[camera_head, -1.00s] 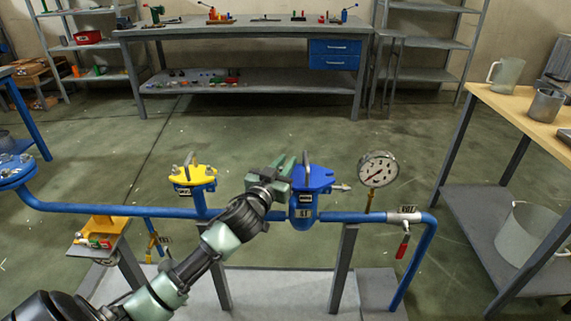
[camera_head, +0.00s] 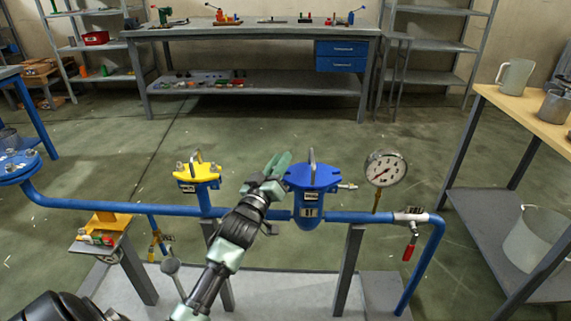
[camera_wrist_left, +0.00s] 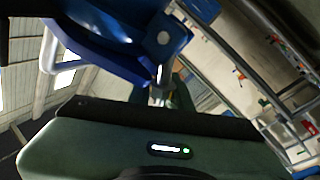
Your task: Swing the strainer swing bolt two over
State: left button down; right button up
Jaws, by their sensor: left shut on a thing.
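The strainer (camera_head: 309,205) is a blue pot in the blue pipe run, with a blue lid (camera_head: 312,177) and an upright grey handle on top. A metal bolt (camera_head: 347,186) sticks out at the lid's right side. My left gripper (camera_head: 279,166) is at the lid's left side, its green fingers close together. In the left wrist view, the fingers (camera_wrist_left: 172,97) close around a small metal bolt (camera_wrist_left: 160,77) beside the blue lid (camera_wrist_left: 115,45). The fingers partly hide this bolt, and in the head view it cannot be made out. My right gripper is not in view.
A yellow-lidded unit (camera_head: 197,174) stands left on the same pipe. A pressure gauge (camera_head: 385,169) and a red-handled valve (camera_head: 409,247) are to the right. A wooden-topped table (camera_head: 535,110) stands far right. Open floor lies behind the pipe.

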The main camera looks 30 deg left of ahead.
pick_arm(q)
jog(key=s+a+f+n+y+b, duration=0.1)
jog(key=f+n+y, duration=0.1)
jog(key=n, duration=0.6)
jog(key=s+a+f+n+y+b, duration=0.1)
jog(key=a+f+n+y, duration=0.1)
jog(key=n+y, duration=0.3)
jog(key=f+n, duration=0.1)
jog(key=n, duration=0.3)
jog(key=shift+a+g+y, duration=0.2)
jog(key=shift+g+y, duration=0.1)
jog(key=shift+g, duration=0.1)
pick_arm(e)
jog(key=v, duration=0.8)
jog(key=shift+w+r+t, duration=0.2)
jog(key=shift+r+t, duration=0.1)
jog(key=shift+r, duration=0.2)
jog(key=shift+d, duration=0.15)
pick_arm(q)
jog(key=c, duration=1.5)
grip_release()
jog(key=shift+c, duration=0.2)
jog(key=v, duration=0.8)
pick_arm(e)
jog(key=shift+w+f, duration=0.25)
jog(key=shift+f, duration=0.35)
